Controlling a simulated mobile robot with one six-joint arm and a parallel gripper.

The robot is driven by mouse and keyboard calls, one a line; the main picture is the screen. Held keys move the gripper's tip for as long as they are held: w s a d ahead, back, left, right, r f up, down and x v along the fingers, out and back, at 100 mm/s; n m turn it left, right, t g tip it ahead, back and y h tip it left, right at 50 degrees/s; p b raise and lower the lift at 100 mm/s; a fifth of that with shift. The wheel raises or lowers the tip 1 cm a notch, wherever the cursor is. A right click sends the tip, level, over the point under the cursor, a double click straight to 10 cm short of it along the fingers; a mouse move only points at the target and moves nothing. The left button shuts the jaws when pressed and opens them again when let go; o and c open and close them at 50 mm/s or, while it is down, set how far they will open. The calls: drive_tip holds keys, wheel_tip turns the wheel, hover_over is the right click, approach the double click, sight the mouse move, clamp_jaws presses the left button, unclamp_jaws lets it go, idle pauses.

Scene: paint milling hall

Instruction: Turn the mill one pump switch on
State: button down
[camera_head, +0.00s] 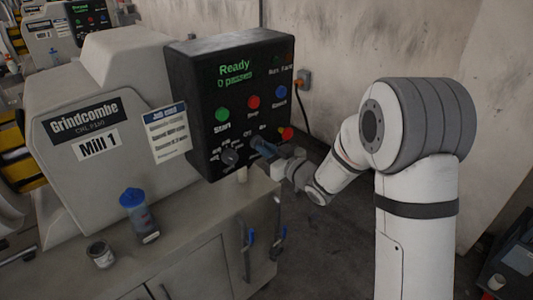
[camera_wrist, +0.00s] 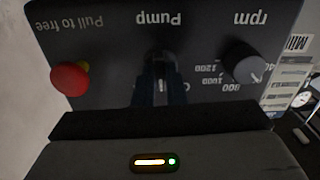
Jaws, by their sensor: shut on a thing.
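The black control box (camera_head: 190,120) of the machine marked Mill 1 has a display reading "Ready" in green. In the wrist view, which is upside down, the word "Pump" (camera_wrist: 158,20) stands on the panel. My gripper (camera_wrist: 158,72) is at the switch position by that word, its dark fingers shut on the pump switch. The fingers hide the switch and part of its on/off lettering, so I cannot tell its setting. In the head view my gripper (camera_head: 264,148) reaches the lower panel from the right.
The grey rpm knob (camera_wrist: 243,62) and the red emergency stop (camera_wrist: 70,78) flank the fingers closely. Green (camera_head: 222,114), red (camera_head: 253,102) and blue (camera_head: 281,92) buttons sit above. A blue-capped bottle (camera_head: 137,215) and a small jar (camera_head: 101,254) stand on the bench (camera_head: 185,225).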

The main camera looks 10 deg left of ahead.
drive_tip(key=m, duration=0.6)
drive_tip(key=shift+m, duration=0.4)
idle(0.3)
drive_tip(key=c, duration=1.5)
unclamp_jaws()
drive_tip(key=b+v, duration=0.2)
drive_tip(key=v, duration=0.5)
drive_tip(key=shift+s+d, duration=0.25)
drive_tip(key=shift+d, duration=0.1)
